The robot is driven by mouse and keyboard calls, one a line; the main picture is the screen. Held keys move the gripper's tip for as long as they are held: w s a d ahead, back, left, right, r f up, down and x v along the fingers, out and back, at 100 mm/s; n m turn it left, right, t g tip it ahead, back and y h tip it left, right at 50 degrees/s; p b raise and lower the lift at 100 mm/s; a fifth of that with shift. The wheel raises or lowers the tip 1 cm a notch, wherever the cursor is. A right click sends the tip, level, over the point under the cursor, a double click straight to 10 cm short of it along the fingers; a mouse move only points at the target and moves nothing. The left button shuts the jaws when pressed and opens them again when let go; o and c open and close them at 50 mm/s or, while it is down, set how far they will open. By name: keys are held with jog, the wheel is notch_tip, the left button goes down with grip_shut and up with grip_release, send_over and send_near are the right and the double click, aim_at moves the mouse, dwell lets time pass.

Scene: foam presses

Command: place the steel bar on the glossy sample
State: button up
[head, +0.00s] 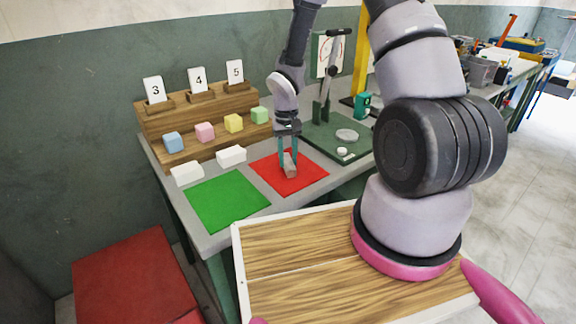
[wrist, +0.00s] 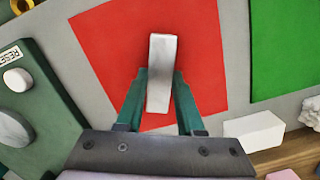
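The steel bar (wrist: 161,75) is a light grey block over the red mat (wrist: 95,45). In the head view the bar (head: 290,170) is at the tip of my gripper (head: 288,158), low over the same red mat (head: 311,178). In the wrist view the green fingers of my gripper (wrist: 161,78) press against both long sides of the bar, so it looks shut on it. I cannot tell whether the bar touches the mat. Several foam cubes, blue (head: 173,142), pink (head: 205,132), yellow (head: 233,123) and green (head: 260,115), sit on the wooden rack; none is recognisably the glossy sample.
Two white blocks (head: 187,173) (head: 231,156) lie before the wooden rack (head: 150,118), which carries cards 3, 4 and 5. A bare green mat (head: 226,202) lies left of the red one. A green press (head: 322,138) with round plates stands at right.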

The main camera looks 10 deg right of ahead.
grip_shut()
dwell(1.1)
